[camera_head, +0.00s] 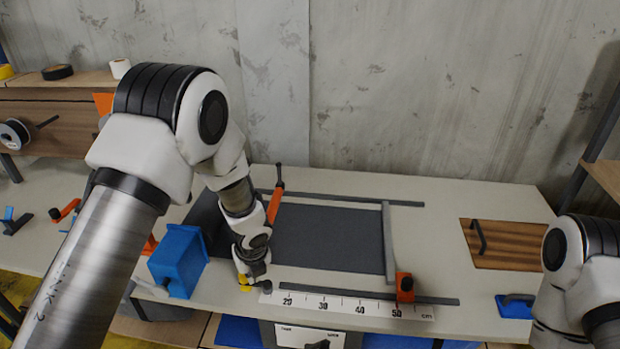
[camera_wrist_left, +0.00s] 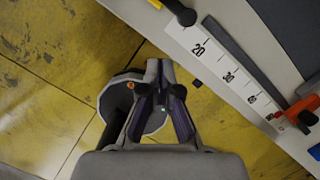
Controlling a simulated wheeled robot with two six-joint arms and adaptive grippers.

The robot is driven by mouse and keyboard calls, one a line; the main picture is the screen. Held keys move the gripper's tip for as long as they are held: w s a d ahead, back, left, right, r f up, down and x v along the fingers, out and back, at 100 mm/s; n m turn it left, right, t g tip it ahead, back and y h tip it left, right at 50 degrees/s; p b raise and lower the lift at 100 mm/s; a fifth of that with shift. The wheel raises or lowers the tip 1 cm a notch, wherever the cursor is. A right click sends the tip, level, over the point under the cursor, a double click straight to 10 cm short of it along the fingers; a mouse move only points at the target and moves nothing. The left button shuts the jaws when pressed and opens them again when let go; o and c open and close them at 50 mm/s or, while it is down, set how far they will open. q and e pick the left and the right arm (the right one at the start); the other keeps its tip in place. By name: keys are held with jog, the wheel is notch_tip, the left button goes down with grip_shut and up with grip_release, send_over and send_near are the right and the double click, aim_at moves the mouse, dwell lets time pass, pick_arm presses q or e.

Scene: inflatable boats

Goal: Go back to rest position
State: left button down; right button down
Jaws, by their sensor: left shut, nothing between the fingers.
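My left arm comes in from the left in the head view and reaches down to the front edge of the table. My left gripper (camera_head: 256,284) is small there and partly hidden by its own wrist. In the left wrist view the gripper (camera_wrist_left: 162,72) is shut with nothing between its fingers. It points past the table edge over the yellow floor. My right arm shows at the lower right of the head view, but its gripper is out of view.
The table (camera_head: 480,195) carries a dark mat (camera_head: 325,240), a ruler strip (camera_head: 350,305), a blue box (camera_head: 178,262) and a wooden board (camera_head: 505,243) with a handle. A grey round container (camera_wrist_left: 110,100) lies below the gripper. A concrete wall (camera_head: 430,80) stands behind.

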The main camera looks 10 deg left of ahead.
pick_arm(q)
jog(key=s+f+n+g+b, duration=0.1)
jog(key=s+f+g+b, duration=0.25)
jog(key=s+f, duration=1)
jog(key=s+f+n+h+b, duration=0.1)
jog(key=s+f+n, duration=0.2)
jog(key=s+n, duration=0.5)
jog(key=s+d+f+n+t+b, duration=0.1)
jog(key=s+f+n, duration=0.2)
jog(key=s+n, duration=0.5)
jog(key=n, duration=1.1)
jog(key=shift+h, duration=0.4)
